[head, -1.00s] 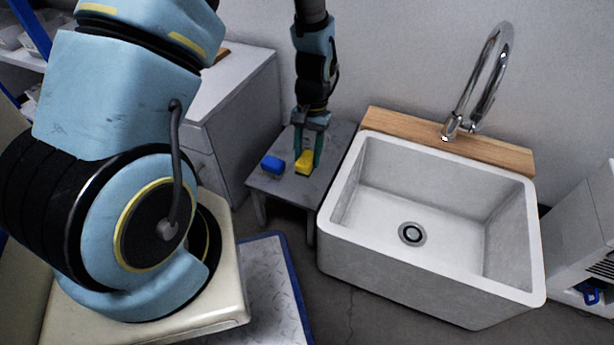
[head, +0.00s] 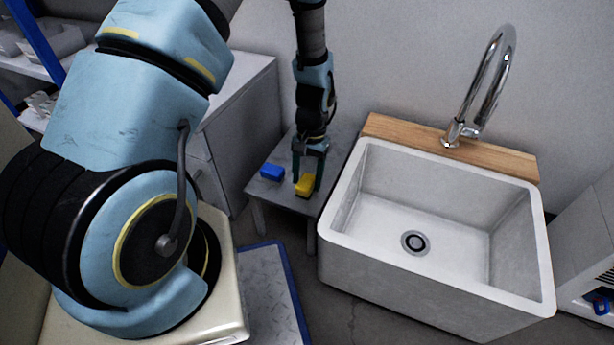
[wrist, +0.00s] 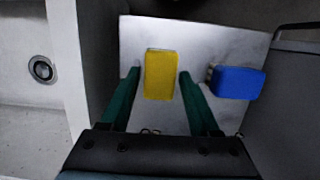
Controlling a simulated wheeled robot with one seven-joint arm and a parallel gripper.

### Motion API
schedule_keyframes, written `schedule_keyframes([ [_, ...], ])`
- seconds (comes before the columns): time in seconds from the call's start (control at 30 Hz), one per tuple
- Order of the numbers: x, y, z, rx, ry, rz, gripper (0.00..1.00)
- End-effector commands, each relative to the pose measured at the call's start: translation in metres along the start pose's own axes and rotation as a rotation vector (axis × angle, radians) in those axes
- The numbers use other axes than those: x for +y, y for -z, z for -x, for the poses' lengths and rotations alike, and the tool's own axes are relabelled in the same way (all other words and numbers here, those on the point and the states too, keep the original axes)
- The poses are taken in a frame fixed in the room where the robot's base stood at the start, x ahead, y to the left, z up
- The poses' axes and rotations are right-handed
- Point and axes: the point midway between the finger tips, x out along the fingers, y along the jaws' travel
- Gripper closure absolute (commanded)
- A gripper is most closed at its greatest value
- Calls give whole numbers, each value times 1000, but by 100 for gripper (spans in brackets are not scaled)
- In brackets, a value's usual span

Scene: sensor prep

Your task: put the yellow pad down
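The yellow pad (head: 305,184) lies on the small grey table (head: 262,190), near its front edge. In the wrist view the yellow pad (wrist: 160,75) sits between my two green fingers, with a narrow gap showing on each side. My gripper (head: 307,182) points down over it and is open; it also shows in the wrist view (wrist: 159,72). The blue pad (head: 272,172) lies on the same table, left of the yellow one; in the wrist view the blue pad (wrist: 238,82) is to the right.
A white sink (head: 430,275) with a wooden back ledge (head: 400,130) and a chrome tap (head: 490,80) stands right of the table. A grey cabinet (head: 240,120) stands behind left. Some bare tabletop shows around the pads.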

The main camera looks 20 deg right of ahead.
Motion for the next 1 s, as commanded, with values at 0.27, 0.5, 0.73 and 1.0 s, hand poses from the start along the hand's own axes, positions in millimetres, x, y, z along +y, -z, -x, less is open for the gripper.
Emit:
schedule_keyframes([
  [0.27,0,0,0,0,0,0,22],
  [0.5,0,-1,14,1,0,0,22],
  [0.73,0,-1,61,4,0,1,22],
  [1.0,0,0,109,2,0,1,22],
])
